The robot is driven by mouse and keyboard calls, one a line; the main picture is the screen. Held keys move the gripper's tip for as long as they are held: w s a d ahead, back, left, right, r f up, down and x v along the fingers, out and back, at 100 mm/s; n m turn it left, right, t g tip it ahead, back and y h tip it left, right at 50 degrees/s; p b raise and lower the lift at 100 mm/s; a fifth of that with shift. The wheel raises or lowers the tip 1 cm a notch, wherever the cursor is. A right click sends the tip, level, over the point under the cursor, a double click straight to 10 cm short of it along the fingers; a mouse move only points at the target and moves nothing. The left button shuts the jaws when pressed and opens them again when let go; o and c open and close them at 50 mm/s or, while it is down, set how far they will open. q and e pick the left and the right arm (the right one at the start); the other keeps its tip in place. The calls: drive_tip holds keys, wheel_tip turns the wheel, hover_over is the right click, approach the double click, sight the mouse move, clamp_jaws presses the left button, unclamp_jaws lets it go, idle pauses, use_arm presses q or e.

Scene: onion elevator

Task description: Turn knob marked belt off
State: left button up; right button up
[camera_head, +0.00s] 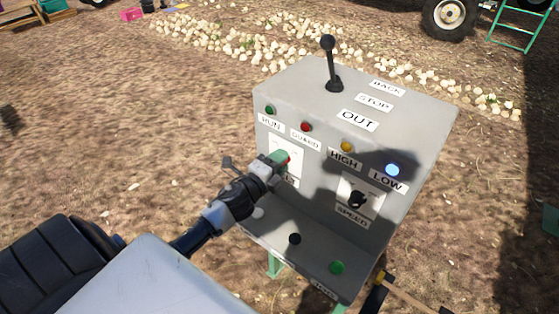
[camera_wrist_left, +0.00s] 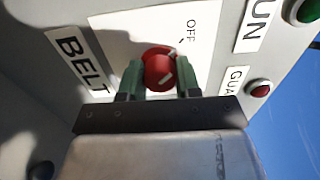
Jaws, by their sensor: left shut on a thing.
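The belt knob is a red round knob (camera_wrist_left: 158,70) on a white plate (camera_wrist_left: 200,18) marked OFF, with a BELT label (camera_wrist_left: 78,62) beside it. In the wrist view my left gripper (camera_wrist_left: 160,82) has its two green fingers on either side of the knob, shut on it. In the head view my left gripper (camera_head: 280,158) reaches the front face of the grey control box (camera_head: 310,85), below the RUN and GUARD labels. It hides most of the knob and part of the BELT label there. My right gripper is not in view.
A black lever (camera_head: 331,65) stands on top of the box. A black SPEED knob (camera_head: 357,199) sits to the right. The lower ledge carries a black button (camera_head: 294,239) and a green button (camera_head: 337,267). The LOW lamp (camera_head: 392,170) glows blue. Onions (camera_head: 290,45) lie on the ground behind.

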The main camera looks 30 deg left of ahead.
use_arm(q)
drive_tip(key=shift+n, duration=0.3)
drive_tip(key=o, duration=0.9)
drive_tip(key=shift+o, duration=0.2)
drive_tip(key=s+b, duration=0.2)
drive_tip(key=s, duration=0.8)
drive_tip(key=shift+s+a+b, duration=0.4)
drive_tip(key=shift+a, duration=0.05)
